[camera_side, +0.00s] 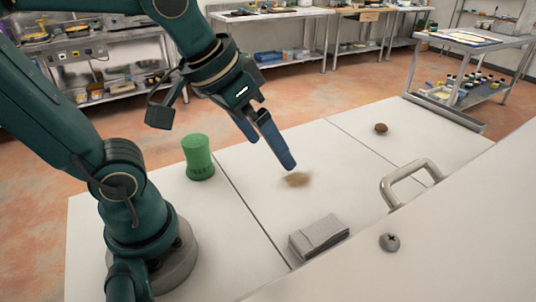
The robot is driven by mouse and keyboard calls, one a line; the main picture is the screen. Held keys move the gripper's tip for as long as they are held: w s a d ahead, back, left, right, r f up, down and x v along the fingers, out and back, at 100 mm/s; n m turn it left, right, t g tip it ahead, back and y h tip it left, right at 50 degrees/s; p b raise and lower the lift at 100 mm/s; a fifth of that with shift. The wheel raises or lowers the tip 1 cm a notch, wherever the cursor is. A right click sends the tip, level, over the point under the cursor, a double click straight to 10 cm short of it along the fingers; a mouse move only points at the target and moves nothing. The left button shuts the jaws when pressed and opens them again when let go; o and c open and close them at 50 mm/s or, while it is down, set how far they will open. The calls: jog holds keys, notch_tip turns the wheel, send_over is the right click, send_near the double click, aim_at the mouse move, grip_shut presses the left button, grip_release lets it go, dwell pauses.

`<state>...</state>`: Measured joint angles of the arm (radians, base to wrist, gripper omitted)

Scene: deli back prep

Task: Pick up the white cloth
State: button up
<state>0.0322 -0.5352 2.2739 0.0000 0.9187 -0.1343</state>
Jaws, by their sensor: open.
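A folded pale grey, cloth-like stack (318,237) lies flat on the white worktop, near the front edge of what I can see of it. It is the only thing in view that looks like the white cloth, though it appears more grey than white. My gripper (272,152) points down above the middle of the worktop, behind the stack and a little to its left. Its blue fingers are open, and I see nothing between them. The gripper is clear of the stack.
A green canister (198,160) stands upright at left. A small brown round thing (381,128) sits at back right. A pale panel (440,230) with a metal handle (410,182) blocks the front right.

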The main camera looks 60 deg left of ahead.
jog(key=w+d+f+g, duration=0.2)
jog(key=w, duration=0.3)
jog(key=g, duration=0.3)
send_near(325, 228)
jog(key=shift+m, duration=0.4)
jog(key=f, duration=0.5)
jog(key=shift+w+d, duration=0.1)
jog(key=shift+w, duration=0.2)
jog(key=shift+s+f+g, duration=0.1)
jog(key=shift+f+g, duration=0.2)
jog(key=shift+f, duration=2.45)
jog(key=c, duration=1.4)
jog(key=shift+r, duration=0.15)
